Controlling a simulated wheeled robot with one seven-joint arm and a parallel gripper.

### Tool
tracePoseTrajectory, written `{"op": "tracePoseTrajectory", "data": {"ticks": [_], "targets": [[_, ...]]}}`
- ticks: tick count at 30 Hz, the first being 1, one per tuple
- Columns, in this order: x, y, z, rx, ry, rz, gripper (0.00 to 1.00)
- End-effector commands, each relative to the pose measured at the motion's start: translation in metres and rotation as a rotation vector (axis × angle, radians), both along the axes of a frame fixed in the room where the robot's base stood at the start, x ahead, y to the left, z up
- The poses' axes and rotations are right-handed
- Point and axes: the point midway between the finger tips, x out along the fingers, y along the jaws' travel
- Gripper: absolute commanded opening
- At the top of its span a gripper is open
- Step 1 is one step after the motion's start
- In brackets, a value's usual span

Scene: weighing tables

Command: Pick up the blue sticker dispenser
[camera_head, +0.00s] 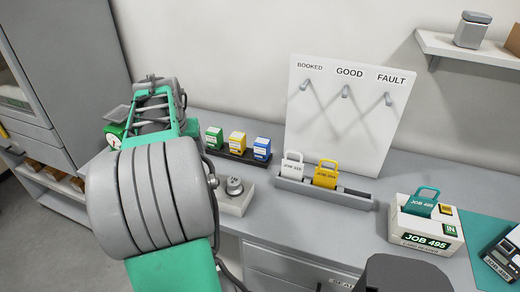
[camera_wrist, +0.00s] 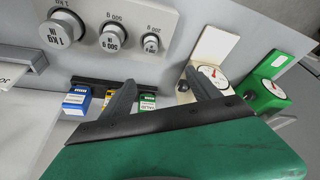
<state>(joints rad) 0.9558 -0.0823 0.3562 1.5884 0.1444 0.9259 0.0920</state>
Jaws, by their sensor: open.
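The blue sticker dispenser (camera_head: 262,148) stands at the right end of a row of three in a dark tray (camera_head: 228,154), beside a yellow dispenser (camera_head: 237,141) and a green one (camera_head: 214,137). In the wrist view the blue dispenser (camera_wrist: 76,101) is at the left, outside my fingers. My gripper (camera_wrist: 160,80) is open, with nothing seen between its fingers. Its left finger partly covers the yellow dispenser (camera_wrist: 109,96); the green one (camera_wrist: 147,101) shows just right of that finger. In the head view my arm hides the gripper's tips.
A grey rack (camera_head: 325,194) with white and yellow job tags stands right of the dispensers, before a hook board (camera_head: 345,115). A weight block (camera_head: 236,204) sits in front. A white JOB 495 bin (camera_head: 427,228) is at right. Dial gauges (camera_wrist: 268,92) show in the wrist view.

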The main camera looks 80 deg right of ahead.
Motion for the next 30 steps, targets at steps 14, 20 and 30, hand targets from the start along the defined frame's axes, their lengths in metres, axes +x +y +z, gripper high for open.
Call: {"op": "tracePoseTrajectory", "data": {"ticks": [14,20,30], "targets": [[-0.186,-0.161,-0.030,-0.029,-0.012,-0.486,0.71],[-0.191,-0.169,-0.059,-0.030,-0.012,-0.485,0.71],[-0.191,-0.178,-0.081,-0.034,-0.015,-0.485,0.71]]}}
